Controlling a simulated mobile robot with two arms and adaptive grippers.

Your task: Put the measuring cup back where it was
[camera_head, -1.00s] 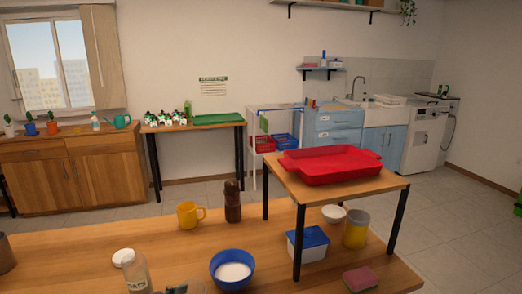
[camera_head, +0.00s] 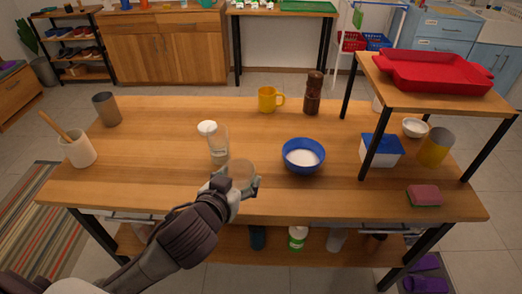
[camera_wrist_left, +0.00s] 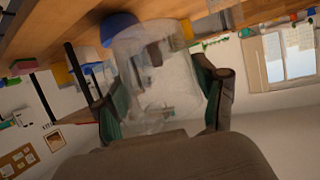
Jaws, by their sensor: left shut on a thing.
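A clear, see-through measuring cup (camera_head: 240,172) is held by my left gripper (camera_head: 236,186) at the front middle of the wooden table (camera_head: 150,180). In the left wrist view the cup (camera_wrist_left: 150,65) fills the space between the two fingers of the gripper (camera_wrist_left: 160,110), which are shut on it. The head view does not clearly show whether the cup touches the table top. A blue bowl (camera_head: 303,163) with white contents stands right of the cup. My right gripper is not in view.
A yellow mug (camera_head: 269,99) and a brown pepper mill (camera_head: 312,95) stand at the back. A raised shelf with a red tray (camera_head: 435,70) covers the right end, above a blue-lidded box (camera_head: 380,150). A sponge (camera_head: 424,195) lies front right. The left middle of the table is clear.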

